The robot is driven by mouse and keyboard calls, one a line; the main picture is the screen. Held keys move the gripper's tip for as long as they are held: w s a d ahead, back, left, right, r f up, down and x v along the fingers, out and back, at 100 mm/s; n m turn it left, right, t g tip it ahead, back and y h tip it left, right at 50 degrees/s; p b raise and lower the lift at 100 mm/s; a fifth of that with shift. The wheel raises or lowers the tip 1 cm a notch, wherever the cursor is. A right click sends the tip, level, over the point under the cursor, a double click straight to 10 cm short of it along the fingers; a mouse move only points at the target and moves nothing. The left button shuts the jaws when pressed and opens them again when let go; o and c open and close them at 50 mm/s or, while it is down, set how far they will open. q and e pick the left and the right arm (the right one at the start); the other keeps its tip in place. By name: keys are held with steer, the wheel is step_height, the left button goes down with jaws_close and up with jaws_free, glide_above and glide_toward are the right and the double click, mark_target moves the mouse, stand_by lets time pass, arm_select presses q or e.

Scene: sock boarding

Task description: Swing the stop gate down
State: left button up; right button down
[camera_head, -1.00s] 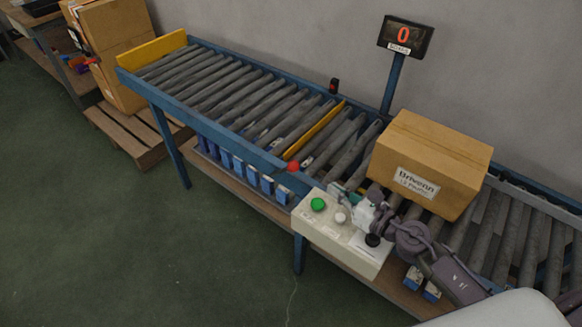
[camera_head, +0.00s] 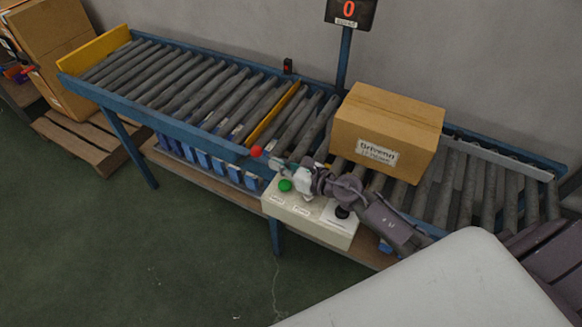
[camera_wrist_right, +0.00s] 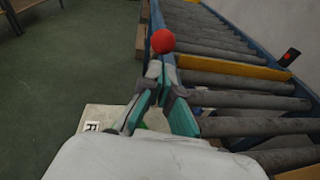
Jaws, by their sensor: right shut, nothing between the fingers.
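The stop gate (camera_head: 277,113) is a yellow bar lying across the conveyor between two rollers. It also shows in the right wrist view (camera_wrist_right: 235,68). A red ball knob (camera_head: 256,151) sits at the near rail by the gate's near end; the right wrist view shows it (camera_wrist_right: 163,41) straight beyond the fingertips. My right gripper (camera_head: 271,161) is shut and empty, its tips just short of the knob; I cannot tell whether they touch it. In the right wrist view its fingers (camera_wrist_right: 157,72) meet at the tips. My left gripper is out of view.
A cardboard carton (camera_head: 387,130) stands on the rollers right of the gate. A control box (camera_head: 310,217) with a green button (camera_head: 285,185) is below my right gripper. A counter display (camera_head: 350,11) reads 0. A yellow end plate (camera_head: 95,50) closes the conveyor's far left end.

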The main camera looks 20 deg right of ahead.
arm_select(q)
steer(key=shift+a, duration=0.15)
arm_select(e)
steer(key=shift+x, duration=1.45)
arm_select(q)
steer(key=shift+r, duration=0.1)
